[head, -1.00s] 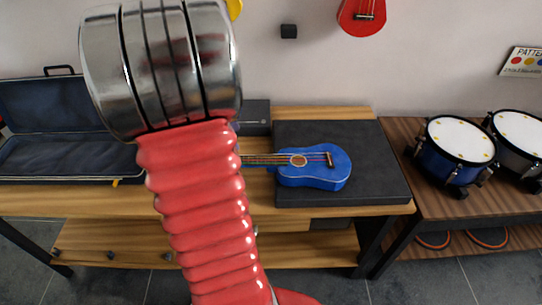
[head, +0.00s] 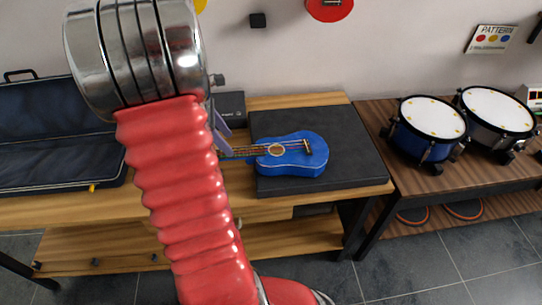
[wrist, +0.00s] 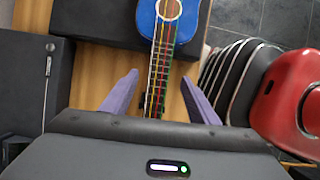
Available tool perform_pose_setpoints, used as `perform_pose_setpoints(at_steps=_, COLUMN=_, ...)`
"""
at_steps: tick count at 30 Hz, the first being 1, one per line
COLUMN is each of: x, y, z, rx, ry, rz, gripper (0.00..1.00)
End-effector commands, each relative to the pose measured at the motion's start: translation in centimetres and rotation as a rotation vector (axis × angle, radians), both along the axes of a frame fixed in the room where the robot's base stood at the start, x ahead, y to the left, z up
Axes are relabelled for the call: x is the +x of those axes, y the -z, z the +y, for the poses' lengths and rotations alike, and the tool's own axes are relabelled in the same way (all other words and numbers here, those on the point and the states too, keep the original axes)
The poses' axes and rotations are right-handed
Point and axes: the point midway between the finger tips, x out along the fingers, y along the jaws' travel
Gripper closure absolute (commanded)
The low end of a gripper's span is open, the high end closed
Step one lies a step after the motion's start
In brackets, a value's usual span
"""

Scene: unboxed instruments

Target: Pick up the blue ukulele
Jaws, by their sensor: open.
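The blue ukulele (head: 292,155) lies flat on a dark grey pad on the wooden table, its neck pointing left toward my arm. In the wrist view the ukulele's body (wrist: 172,22) is at the top, and its neck with coloured strings runs down between my fingers. My gripper (wrist: 160,98) is open, with one purple finger on each side of the neck and a gap on both sides. In the head view my gripper (head: 218,128) is mostly behind my arm. The head of the ukulele is hidden.
The dark pad (head: 350,145) lies on the wooden table (head: 290,102). An open dark case (head: 60,130) is at the left. A blue drum (head: 428,125) and a grey drum (head: 495,115) stand on a darker table at the right. A red instrument (head: 330,8) hangs on the wall.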

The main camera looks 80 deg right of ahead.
Motion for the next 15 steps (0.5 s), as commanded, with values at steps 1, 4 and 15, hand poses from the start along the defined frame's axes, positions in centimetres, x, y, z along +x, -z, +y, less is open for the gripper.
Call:
perform_pose_setpoints(at_steps=1, x=-0.3, y=0.8, z=-0.1, rx=0.003, ry=0.001, rz=0.001, gripper=0.46)
perform_pose_setpoints(at_steps=4, x=-0.7, y=1.8, z=-0.2, rx=0.002, ry=0.001, rz=0.0, gripper=0.46)
perform_pose_setpoints(at_steps=15, x=-0.9, y=2.2, z=-0.3, rx=0.0, ry=0.001, rz=0.0, gripper=0.46)
